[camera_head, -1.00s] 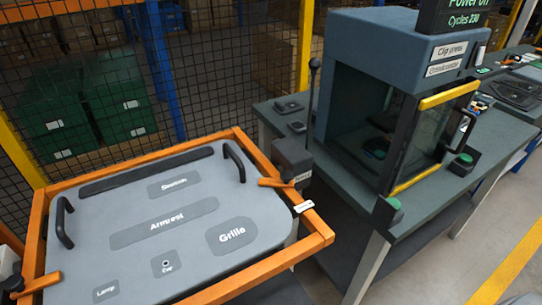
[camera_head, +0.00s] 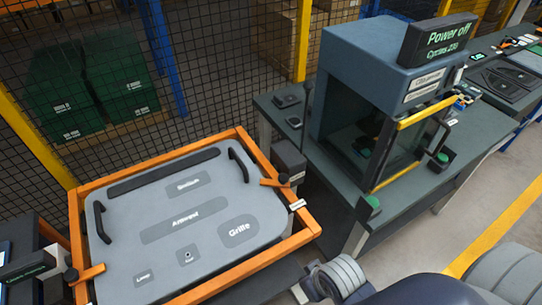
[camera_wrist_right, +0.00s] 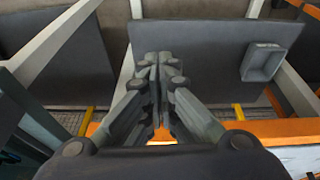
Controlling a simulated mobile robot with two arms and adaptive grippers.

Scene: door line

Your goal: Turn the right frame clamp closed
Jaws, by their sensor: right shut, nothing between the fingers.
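The right frame clamp (camera_head: 272,183) is a short orange lever with a black knob at the right side of the orange frame (camera_head: 250,275). Its lever points left, toward the grey door panel (camera_head: 215,208). The left frame clamp (camera_head: 88,273) is a similar orange lever with a black knob at the frame's left side. My right gripper (camera_wrist_right: 158,62) is shut and empty in the right wrist view. In the head view my right arm comes in at the bottom right, apart from the clamp. The clamp cannot be made out in the wrist view. My left gripper is not in view.
A blue-grey clip press (camera_head: 385,65) with a yellow-edged door stands on a dark table (camera_head: 335,185) right of the frame. A dark post (camera_head: 290,160) rises close beside the right clamp. Mesh fencing stands behind. Clear floor lies at the lower right.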

